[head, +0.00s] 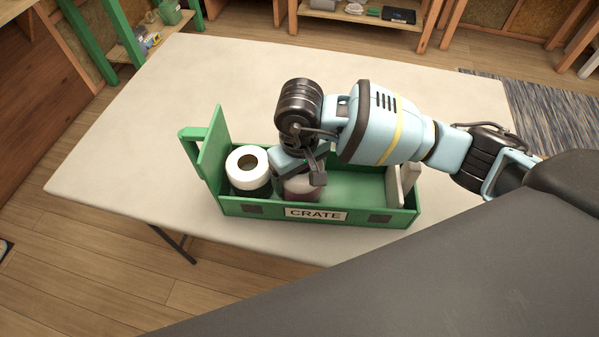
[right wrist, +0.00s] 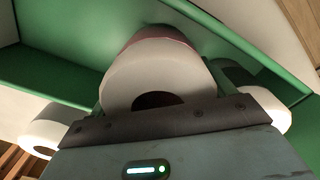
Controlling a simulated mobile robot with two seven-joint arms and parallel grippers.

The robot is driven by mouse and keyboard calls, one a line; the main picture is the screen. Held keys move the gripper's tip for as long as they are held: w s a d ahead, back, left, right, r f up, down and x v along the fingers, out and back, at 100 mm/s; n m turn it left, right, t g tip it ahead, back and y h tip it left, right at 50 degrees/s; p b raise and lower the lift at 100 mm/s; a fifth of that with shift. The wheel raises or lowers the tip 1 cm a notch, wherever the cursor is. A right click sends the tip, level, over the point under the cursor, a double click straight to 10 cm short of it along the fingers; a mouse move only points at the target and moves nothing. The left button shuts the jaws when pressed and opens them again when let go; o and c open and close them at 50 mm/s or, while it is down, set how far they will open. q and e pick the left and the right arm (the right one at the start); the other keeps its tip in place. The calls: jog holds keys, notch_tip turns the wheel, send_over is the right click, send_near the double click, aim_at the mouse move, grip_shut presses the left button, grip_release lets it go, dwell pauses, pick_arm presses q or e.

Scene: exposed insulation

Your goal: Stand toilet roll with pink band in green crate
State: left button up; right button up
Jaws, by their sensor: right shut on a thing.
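The toilet roll with pink band (head: 302,188) is inside the green crate (head: 375,217), left of its middle, partly hidden by my right gripper (head: 303,170) and the front wall. My right gripper is shut on this roll. In the right wrist view the roll (right wrist: 160,70) shows its white end and hole towards the camera, with the pink band beyond. It looks upright; whether its base touches the crate floor cannot be told. My left gripper is not in view.
Another white roll (head: 248,166) with a dark lower part stands in the crate's left end. Pale upright pieces (head: 404,184) are at its right end. The pale table (head: 130,150) around the crate is clear. Shelves stand behind.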

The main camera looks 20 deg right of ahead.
jog(key=shift+f, duration=0.2)
jog(key=o, duration=0.9)
jog(key=shift+o, duration=0.2)
jog(key=shift+r, duration=0.1)
jog(key=shift+r, duration=0.2)
notch_tip(320, 180, up, 12)
jog(key=shift+f, duration=0.1)
